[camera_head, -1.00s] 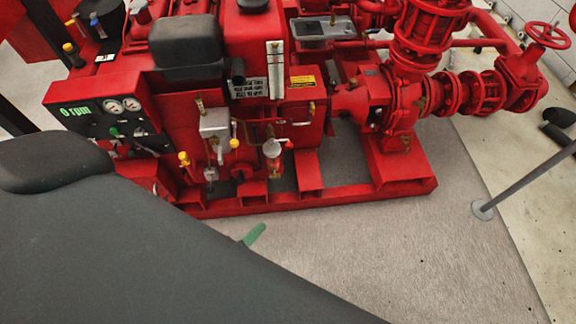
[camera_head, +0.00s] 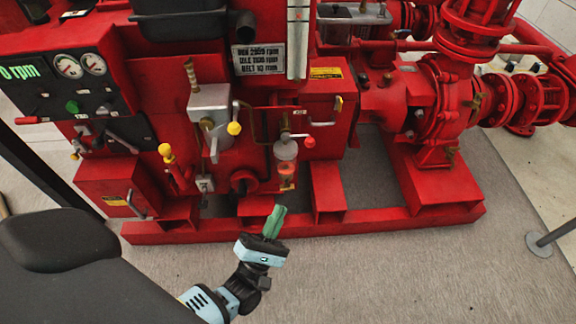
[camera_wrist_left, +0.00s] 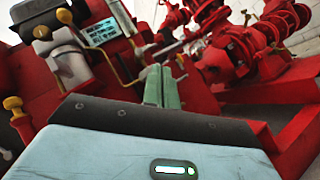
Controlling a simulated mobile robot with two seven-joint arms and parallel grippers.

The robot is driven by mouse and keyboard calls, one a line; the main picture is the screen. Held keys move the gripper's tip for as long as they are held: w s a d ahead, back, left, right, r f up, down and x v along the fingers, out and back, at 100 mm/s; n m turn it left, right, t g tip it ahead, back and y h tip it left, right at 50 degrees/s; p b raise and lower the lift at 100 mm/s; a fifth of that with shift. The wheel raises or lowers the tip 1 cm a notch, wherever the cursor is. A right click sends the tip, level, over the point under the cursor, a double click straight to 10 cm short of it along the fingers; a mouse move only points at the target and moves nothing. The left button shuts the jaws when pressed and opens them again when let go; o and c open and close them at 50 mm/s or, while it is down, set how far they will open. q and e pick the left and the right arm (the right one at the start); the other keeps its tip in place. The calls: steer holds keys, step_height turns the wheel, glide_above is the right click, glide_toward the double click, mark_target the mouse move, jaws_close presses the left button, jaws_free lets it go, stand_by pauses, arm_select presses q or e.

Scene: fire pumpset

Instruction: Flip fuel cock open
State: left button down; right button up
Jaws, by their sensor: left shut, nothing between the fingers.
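The red pumpset (camera_head: 330,100) fills the upper part of the head view. On its front is a fuel filter with a clear bowl (camera_head: 286,151) and an orange lower part. A small lever with a red knob (camera_head: 309,142) sticks out to the right beside the bowl; it looks like the fuel cock, but its setting is too small to tell. My left gripper (camera_head: 274,216) is shut and empty, below the filter and apart from it in the picture. Its green fingers (camera_wrist_left: 162,88) point at the machine in the left wrist view. My right gripper is out of view.
A grey box with a lever (camera_head: 210,110) and yellow knobs (camera_head: 234,128) stand left of the filter. The gauge panel (camera_head: 60,95) is further left. The red base rail (camera_head: 300,226) runs along the floor. Grey floor (camera_head: 400,270) in front is clear.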

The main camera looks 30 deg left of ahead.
arm_select(q)
steer(key=shift+s+a, duration=0.1)
steer(key=shift+a, duration=0.1)
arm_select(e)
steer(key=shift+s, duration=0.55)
arm_select(q)
steer(key=x, duration=1.4)
steer(key=shift+b, duration=0.35)
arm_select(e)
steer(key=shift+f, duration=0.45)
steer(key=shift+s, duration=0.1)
